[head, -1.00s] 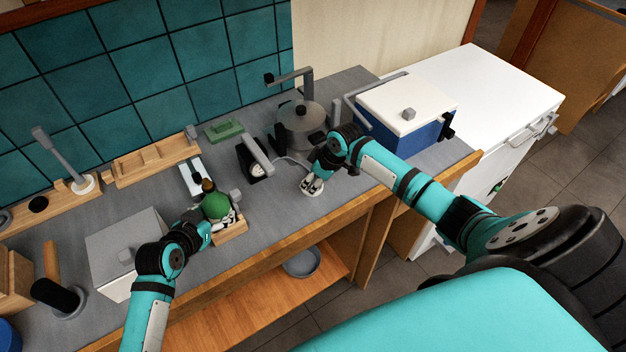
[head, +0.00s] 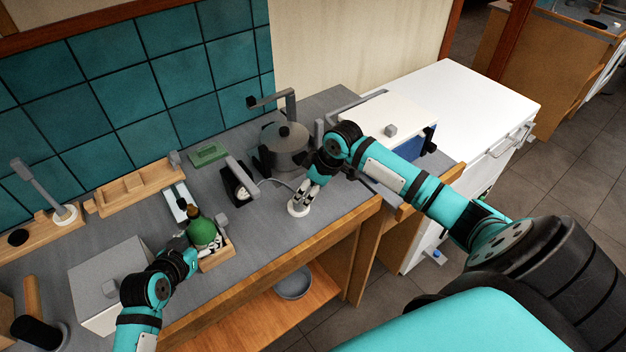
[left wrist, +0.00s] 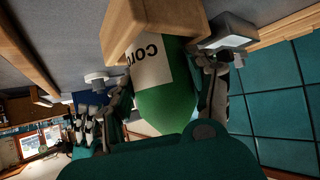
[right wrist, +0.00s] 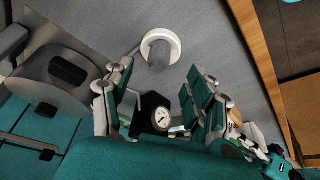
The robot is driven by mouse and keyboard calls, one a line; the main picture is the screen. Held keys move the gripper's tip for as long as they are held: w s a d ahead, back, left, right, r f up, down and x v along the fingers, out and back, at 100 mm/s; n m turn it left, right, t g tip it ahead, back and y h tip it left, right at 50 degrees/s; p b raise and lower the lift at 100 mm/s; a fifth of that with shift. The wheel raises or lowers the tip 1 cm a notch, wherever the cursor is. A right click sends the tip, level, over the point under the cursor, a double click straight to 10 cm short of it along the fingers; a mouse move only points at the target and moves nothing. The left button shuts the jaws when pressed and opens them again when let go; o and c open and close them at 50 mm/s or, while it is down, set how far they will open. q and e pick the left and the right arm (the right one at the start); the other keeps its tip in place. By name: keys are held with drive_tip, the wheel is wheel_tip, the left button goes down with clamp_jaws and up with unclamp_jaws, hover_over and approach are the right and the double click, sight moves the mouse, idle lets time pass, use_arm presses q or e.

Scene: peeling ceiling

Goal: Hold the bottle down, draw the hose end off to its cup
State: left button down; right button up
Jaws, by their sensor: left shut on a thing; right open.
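The green bottle (head: 203,232) stands in a wooden holder (head: 218,257) near the counter's front edge. My left gripper (head: 194,260) is shut on the bottle; in the left wrist view the fingers sit at both sides of the green body (left wrist: 168,105), which bears a white label. My right gripper (head: 303,192) is open beside a small white cup (head: 298,209). In the right wrist view, the round white rim (right wrist: 175,38) with a grey cylinder in it lies beyond the spread fingers. A thin pale hose (head: 277,181) runs toward my right gripper; its end is hard to make out.
A grey pot (head: 286,150) stands behind my right gripper. A black gauge box (head: 238,182) lies between the grippers. A grey box (head: 108,280) is at the left, and a blue box with a white lid (head: 392,122) at the right. Bare counter lies before the gauge box.

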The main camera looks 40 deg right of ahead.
use_arm(q)
drive_tip(key=shift+s+a+f, duration=0.1)
drive_tip(key=shift+s+f, duration=0.05)
drive_tip(key=shift+f, duration=0.25)
use_arm(e)
wheel_tip(320, 180, up, 8)
drive_tip(key=s, duration=0.1)
drive_tip(key=shift+s+d+r, duration=0.15)
drive_tip(key=shift+s+d, duration=0.15)
drive_tip(key=shift+d, duration=0.15)
use_arm(q)
drive_tip(key=shift+r+p, duration=0.3)
drive_tip(key=shift+p, duration=0.1)
use_arm(e)
drive_tip(key=shift+w+r, duration=0.1)
drive_tip(key=shift+r, duration=0.2)
use_arm(q)
drive_tip(key=c, duration=0.9)
unclamp_jaws()
drive_tip(key=o, duration=0.9)
drive_tip(key=shift+w+r, duration=0.2)
drive_tip(key=shift+w, duration=0.05)
